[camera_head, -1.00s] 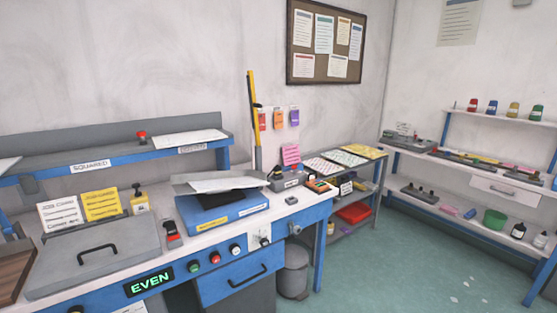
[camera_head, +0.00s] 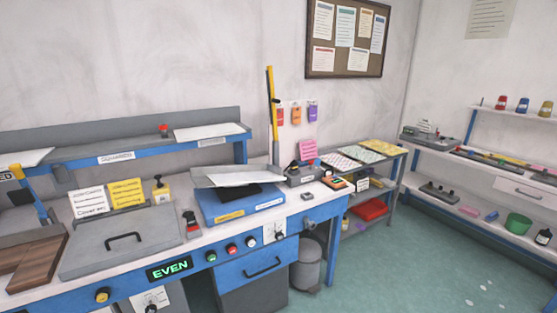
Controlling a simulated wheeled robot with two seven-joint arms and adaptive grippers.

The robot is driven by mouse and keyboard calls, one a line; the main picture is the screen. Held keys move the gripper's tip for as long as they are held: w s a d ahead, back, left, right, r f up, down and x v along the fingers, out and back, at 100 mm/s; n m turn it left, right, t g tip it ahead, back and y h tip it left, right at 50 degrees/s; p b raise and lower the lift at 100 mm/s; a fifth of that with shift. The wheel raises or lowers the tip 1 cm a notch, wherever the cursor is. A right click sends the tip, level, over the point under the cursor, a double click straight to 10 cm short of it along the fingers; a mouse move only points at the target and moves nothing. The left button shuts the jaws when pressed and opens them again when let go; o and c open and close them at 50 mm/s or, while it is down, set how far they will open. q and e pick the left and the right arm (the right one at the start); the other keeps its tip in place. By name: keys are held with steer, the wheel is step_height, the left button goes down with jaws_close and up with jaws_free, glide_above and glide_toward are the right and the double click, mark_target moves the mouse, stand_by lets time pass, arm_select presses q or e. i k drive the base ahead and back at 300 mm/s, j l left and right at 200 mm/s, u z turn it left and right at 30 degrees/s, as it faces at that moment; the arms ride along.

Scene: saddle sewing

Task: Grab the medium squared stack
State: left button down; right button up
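A shelf above the blue workbench has a label reading "SQUARED" (camera_head: 116,158). A flat white paper stack (camera_head: 210,131) lies on the right part of this shelf, and another white paper stack (camera_head: 24,158) lies at its left end. More white sheets (camera_head: 235,177) lie tilted on top of a blue jogger-like device (camera_head: 240,207) on the bench. I cannot tell from the view which stack is the medium one. Neither of my grippers shows.
The workbench holds a grey lidded plate (camera_head: 120,252), a wooden board (camera_head: 33,262), and note cards (camera_head: 127,193). A green "EVEN" display (camera_head: 170,268) is on its front. Open green floor (camera_head: 420,265) lies to the right.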

mark_target(222, 179)
steer(key=i+l+u, duration=0.1)
steer(key=i+l, duration=0.2)
steer(key=i+l+u, duration=0.15)
steer(key=l, duration=0.3)
steer(key=i+l+u, duration=0.1)
steer(key=i+l, duration=0.25)
steer(key=l, duration=0.1)
